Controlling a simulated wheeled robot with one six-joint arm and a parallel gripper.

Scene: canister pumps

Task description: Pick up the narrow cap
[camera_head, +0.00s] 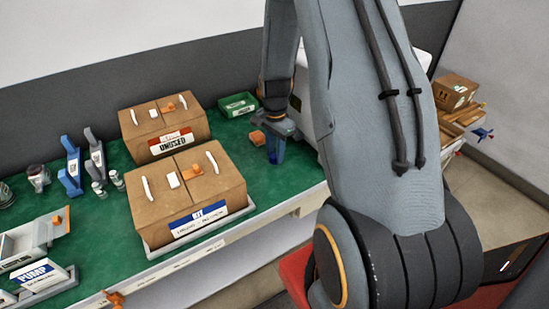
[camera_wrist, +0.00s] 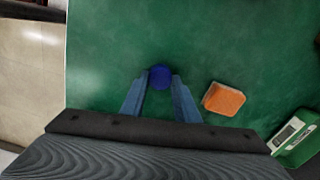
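A small round blue cap (camera_wrist: 160,77) shows in the wrist view between the tips of my gripper (camera_wrist: 160,84). I take it for the narrow cap. The two blue-grey fingers stand apart on its left and right, very near its sides. I cannot tell whether they touch it, or whether the cap rests on the green tabletop or is held. In the head view my gripper (camera_head: 273,158) points down, low over the right part of the green table. A blue patch shows at its tips there, too small to make out.
An orange block (camera_wrist: 224,98) lies close to the right of my gripper; it also shows in the head view (camera_head: 257,138). Two cardboard boxes (camera_head: 188,196) (camera_head: 163,125) stand to the left. The table's edge (camera_wrist: 67,60) is on the wrist view's left.

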